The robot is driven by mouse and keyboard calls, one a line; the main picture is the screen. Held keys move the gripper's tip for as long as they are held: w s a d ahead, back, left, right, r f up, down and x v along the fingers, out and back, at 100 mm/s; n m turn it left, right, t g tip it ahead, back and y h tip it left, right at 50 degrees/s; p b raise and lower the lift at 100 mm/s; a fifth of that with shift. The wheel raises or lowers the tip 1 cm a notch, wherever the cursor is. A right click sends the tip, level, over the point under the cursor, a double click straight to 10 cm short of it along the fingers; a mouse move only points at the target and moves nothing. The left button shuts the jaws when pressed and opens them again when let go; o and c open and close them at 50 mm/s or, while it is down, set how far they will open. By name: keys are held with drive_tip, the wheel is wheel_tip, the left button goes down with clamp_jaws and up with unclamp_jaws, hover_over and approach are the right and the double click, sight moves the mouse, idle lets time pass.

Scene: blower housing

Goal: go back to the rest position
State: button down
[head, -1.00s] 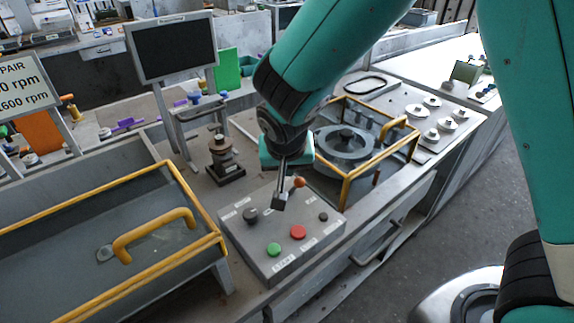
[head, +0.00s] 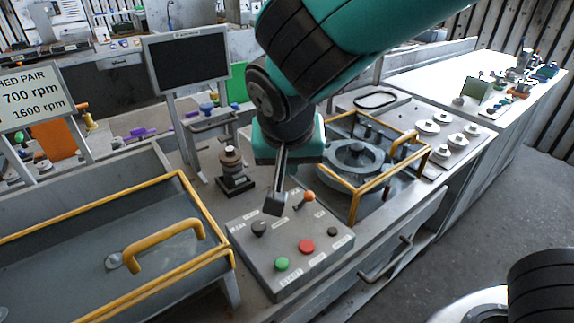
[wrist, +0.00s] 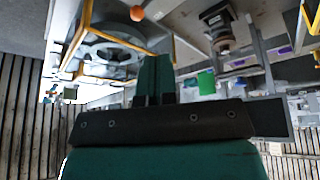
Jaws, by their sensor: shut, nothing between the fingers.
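My gripper (head: 275,205) is shut and empty. In the head view it hangs, pointing down, just above the back part of the grey control box (head: 290,275). The box carries a green button (head: 282,264), a red button (head: 306,246), a black knob (head: 259,228) and an orange-tipped lever (head: 309,196). The fingertips appear between the black knob and the orange lever; I cannot tell the exact gap to the box. In the wrist view the closed fingers (wrist: 154,75) show at the middle, with the orange lever tip (wrist: 137,13) beyond them.
A yellow-framed guard (head: 354,185) surrounds a round grey housing (head: 352,160) right of my gripper. A dark stacked part (head: 232,165) stands to the left. A monitor (head: 188,57) rises behind. A yellow-handled tray cover (head: 165,245) lies left. Floor (head: 480,220) is clear at right.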

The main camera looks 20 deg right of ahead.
drive_tip(key=s+d+r+n+g+y, duration=0.1)
drive_tip(key=s+r+n+g+y, duration=0.1)
drive_tip(key=s+n, duration=0.3)
drive_tip(key=s+d+r+n+g+y, duration=0.1)
drive_tip(key=s+n, duration=0.4)
drive_tip(key=s, duration=0.5)
drive_tip(key=d+g+y, duration=0.1)
drive_tip(key=y, duration=0.1)
drive_tip(key=shift+s+r+g+y, duration=0.4)
